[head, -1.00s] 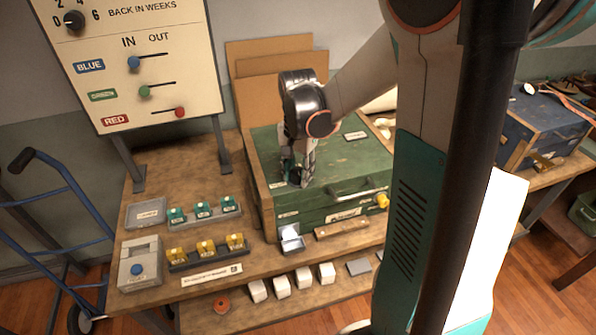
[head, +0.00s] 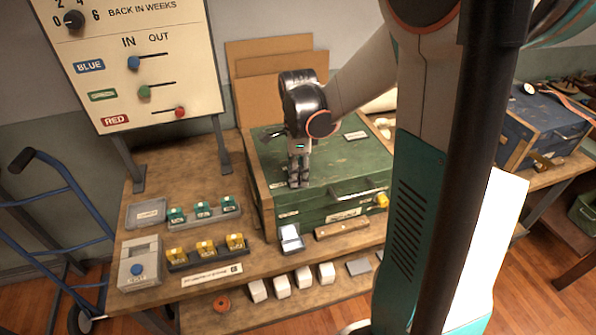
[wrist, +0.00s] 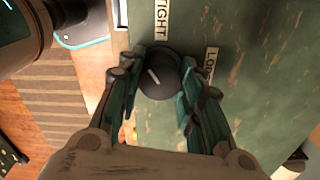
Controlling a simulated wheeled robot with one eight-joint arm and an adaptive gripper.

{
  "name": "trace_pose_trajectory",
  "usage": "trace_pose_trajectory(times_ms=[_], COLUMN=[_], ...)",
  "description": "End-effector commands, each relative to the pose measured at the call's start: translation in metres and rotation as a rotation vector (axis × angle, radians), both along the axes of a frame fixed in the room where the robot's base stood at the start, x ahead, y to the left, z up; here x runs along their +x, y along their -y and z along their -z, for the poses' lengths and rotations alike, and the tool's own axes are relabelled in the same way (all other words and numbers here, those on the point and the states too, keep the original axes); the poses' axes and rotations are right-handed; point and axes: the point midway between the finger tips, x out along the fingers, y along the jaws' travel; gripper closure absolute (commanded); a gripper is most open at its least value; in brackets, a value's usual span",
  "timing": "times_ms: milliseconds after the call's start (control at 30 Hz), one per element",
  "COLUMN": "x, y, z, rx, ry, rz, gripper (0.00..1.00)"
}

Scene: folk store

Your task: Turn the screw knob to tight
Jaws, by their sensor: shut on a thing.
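A dark round screw knob (wrist: 168,82) sits on the green box top in the wrist view, with a short white mark pointing to its upper left. A label reading TIGHT (wrist: 161,17) lies above it, and a partly covered label, apparently LOOSE (wrist: 211,64), lies to its right. My gripper (wrist: 160,92) is shut on the knob, one finger on each side. In the head view my gripper (head: 298,184) points down onto the lid of the green box (head: 345,165) and hides the knob.
A yellow knob (head: 382,200) and a metal handle (head: 358,195) are on the box front. Green blocks (head: 203,210) and yellow blocks (head: 206,248) stand in trays to the left. A sign board (head: 135,60) stands behind, left. Cardboard (head: 270,60) leans at the back.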

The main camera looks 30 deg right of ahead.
Motion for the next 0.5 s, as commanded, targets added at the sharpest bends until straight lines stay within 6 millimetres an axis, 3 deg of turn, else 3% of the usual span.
trace_pose_trajectory(times_ms=[500], x=[-0.0008], y=[-0.0002], z=[0.0008], rx=[0.0], ry=[-0.001], rz=[0.434], gripper=[0.9])
